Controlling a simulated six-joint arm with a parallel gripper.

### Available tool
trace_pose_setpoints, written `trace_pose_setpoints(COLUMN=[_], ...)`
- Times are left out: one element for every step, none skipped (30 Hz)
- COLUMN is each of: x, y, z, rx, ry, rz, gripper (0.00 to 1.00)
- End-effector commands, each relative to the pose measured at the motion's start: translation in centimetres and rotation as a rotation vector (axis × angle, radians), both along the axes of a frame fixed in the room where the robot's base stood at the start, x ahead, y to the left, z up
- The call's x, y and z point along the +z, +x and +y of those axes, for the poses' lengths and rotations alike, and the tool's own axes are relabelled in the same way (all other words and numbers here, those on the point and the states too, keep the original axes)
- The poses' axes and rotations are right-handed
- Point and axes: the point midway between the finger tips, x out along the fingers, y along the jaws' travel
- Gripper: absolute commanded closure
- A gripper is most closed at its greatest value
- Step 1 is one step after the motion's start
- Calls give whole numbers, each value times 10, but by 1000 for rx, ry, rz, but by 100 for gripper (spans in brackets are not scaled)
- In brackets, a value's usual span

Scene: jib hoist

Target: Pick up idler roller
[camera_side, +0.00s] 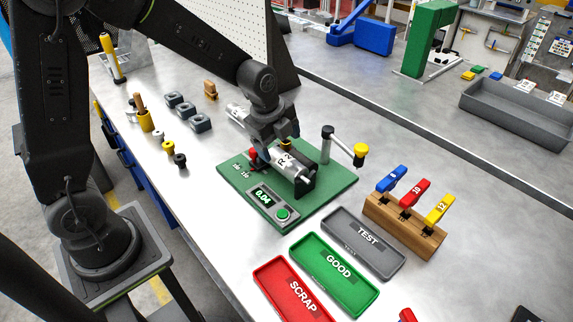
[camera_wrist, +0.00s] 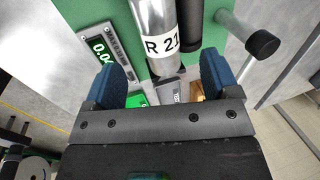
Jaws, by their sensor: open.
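The idler roller (camera_side: 292,163), a silver cylinder with a white "R 2…" label, lies on the green test fixture (camera_side: 335,187) next to a dark block. In the wrist view the roller (camera_wrist: 152,18) reads "R 21" and runs down from the top edge between my two blue fingers. My gripper (camera_wrist: 162,64) is open, with one finger on each side of the roller and clear gaps beside it. In the side view my wrist is over the fixture, and my fingers are mostly hidden there, so I cannot tell their height against the roller.
A post with a yellow-knobbed lever (camera_side: 358,154) rises at the fixture's right. Red SCRAP (camera_side: 262,271), green GOOD (camera_side: 297,240) and grey TEST (camera_side: 330,213) trays lie in front. A wooden rack (camera_side: 400,226) holds coloured tools. Another silver cylinder (camera_side: 236,112) sits behind my wrist.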

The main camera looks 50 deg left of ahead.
Motion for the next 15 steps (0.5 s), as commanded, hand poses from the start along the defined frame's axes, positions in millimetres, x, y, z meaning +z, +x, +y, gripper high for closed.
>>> trace_pose_setpoints(x=[-8, -11, -15, -17, -19, -20, -22, -24, -27, -31, -35, -42, -46, -51, -57], y=[2, 3, 4, 4, 5, 5, 6, 6, 6, 7, 8, 9, 10, 11, 12], z=[0, 0, 0, 0, 0, 0, 0, 0, 0, 0, 0, 0, 0, 0, 0], rx=[0, 0, 0, 0, 0, 0, 0, 0, 1, 1, 1, 1, 1, 1, 1], ry=[0, 0, 0, 0, 0, 0, 0, 0, 0, 0, 0, 0, 0, -1, 0], rz=[4, 2, 3, 2, 0, 0, 0, 1, 2, 2, 3, 4, 4, 4, 3], gripper=[19, 19, 19, 19, 19, 19, 19, 19, 19, 19, 19, 19, 19, 19, 19])
